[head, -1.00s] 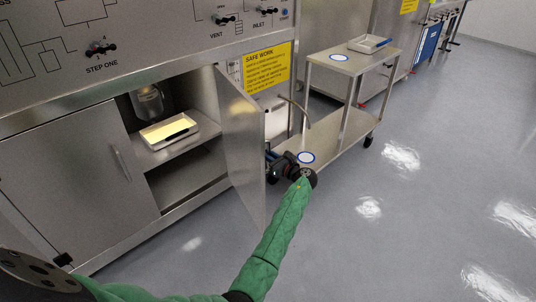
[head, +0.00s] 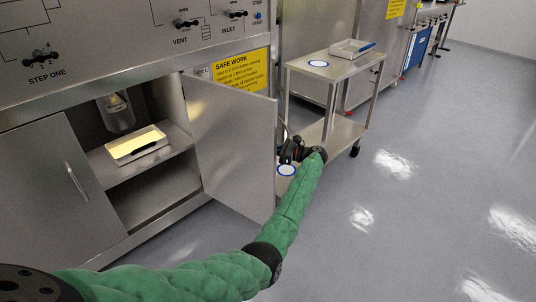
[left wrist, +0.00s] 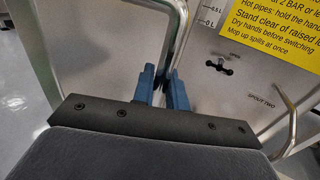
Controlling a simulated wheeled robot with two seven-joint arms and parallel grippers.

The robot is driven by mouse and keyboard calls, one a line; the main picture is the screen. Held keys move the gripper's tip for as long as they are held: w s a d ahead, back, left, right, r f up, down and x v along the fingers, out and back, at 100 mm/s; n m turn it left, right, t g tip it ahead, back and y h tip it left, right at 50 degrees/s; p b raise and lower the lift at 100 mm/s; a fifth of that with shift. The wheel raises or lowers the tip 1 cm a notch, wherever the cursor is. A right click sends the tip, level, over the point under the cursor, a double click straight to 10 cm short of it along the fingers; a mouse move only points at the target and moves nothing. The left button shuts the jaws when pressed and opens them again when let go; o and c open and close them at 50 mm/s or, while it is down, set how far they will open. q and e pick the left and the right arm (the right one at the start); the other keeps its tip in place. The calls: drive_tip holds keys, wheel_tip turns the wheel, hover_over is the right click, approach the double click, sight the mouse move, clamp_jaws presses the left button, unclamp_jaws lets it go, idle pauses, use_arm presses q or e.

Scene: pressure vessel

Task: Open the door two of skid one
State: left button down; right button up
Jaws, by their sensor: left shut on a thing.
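The right cabinet door (head: 235,150) of the near steel skid stands open, its inner face toward me and its free edge swung out to the right. My left gripper (head: 290,150) is beyond the door's free edge, on its outer side, which is hidden in the head view. In the left wrist view, the blue fingers of my left gripper (left wrist: 166,90) are closed around a curved metal handle (left wrist: 181,45). The left cabinet door (head: 45,190) of this skid is shut, with a bar handle (head: 76,181). My right gripper is not in view.
Inside the open cabinet, a tray (head: 135,145) sits on a shelf below a metal vessel (head: 117,112). A steel trolley (head: 340,68) stands just beyond the door, carrying a small tray (head: 352,47). A yellow sign (head: 240,84) is behind the door. The floor at right is clear.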

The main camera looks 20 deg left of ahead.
use_arm(q)
drive_tip(key=shift+w+g, duration=0.3)
drive_tip(key=shift+w, duration=0.3)
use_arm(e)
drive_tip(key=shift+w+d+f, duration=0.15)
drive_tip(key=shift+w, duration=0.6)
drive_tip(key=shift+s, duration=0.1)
